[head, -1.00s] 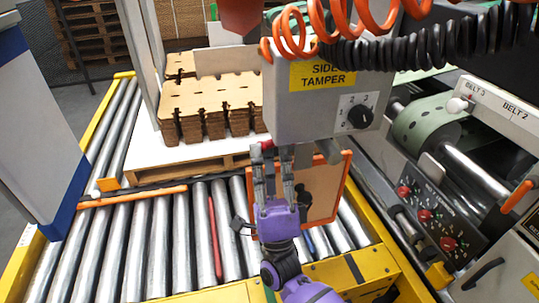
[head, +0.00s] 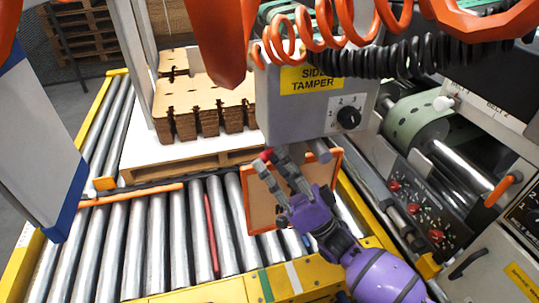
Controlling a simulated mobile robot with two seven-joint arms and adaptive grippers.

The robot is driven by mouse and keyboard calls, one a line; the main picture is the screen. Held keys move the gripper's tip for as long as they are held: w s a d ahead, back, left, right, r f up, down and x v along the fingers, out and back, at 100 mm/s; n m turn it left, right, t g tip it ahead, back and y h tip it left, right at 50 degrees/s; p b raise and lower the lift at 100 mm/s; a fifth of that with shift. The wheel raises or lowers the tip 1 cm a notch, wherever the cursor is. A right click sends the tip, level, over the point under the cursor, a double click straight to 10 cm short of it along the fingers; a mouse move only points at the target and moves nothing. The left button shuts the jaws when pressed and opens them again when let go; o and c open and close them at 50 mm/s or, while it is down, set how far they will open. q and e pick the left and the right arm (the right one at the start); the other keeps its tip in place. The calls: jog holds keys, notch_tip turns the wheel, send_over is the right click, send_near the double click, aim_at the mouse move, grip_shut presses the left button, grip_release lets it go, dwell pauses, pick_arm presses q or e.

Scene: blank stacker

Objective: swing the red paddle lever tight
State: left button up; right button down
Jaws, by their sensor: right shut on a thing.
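The red paddle lever shows only as a small red tip (head: 267,155) under the grey side tamper box (head: 291,115). My right gripper (head: 272,162), on a purple arm from the lower right, is at this red tip with its grey fingers closed on it. The fingers hide most of the lever. An orange-framed brown panel (head: 264,205) hangs just behind and below the fingers. My left gripper is not in view.
Orange and black coiled hoses (head: 420,50) hang across the top. Stacked cardboard blanks (head: 205,105) stand on a pallet at the back. Metal rollers (head: 130,245) fill the lower left. A control panel with red knobs (head: 415,210) stands at the right.

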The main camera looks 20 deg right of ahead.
jog(key=n+g, duration=0.1)
jog(key=d+n+g+y+p, duration=0.1)
jog(key=n+g, duration=0.1)
jog(key=n+g+p, duration=0.1)
jog(key=shift+d+n, duration=0.25)
jog(key=shift+n, duration=0.05)
pick_arm(q)
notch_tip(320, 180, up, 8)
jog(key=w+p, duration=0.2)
jog(key=p, duration=0.5)
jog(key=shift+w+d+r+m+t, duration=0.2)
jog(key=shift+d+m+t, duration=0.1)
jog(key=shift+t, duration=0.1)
pick_arm(e)
jog(key=shift+s+d+r+n+g+h, duration=0.15)
jog(key=shift+d+n+g, duration=0.3)
jog(key=shift+n+g, duration=0.5)
jog(key=shift+w+d+f+n+g+h, duration=0.1)
jog(key=shift+d+n+g+h, duration=0.15)
jog(key=shift+d+n+g, duration=0.5)
jog(key=shift+s+d+r+n+g+h, duration=0.1)
jog(key=shift+d+n+g+h, duration=0.1)
jog(key=shift+n+g, duration=0.9)
jog(key=c, duration=1.7)
grip_release()
jog(key=shift+s, duration=0.1)
jog(key=shift+c, duration=0.2)
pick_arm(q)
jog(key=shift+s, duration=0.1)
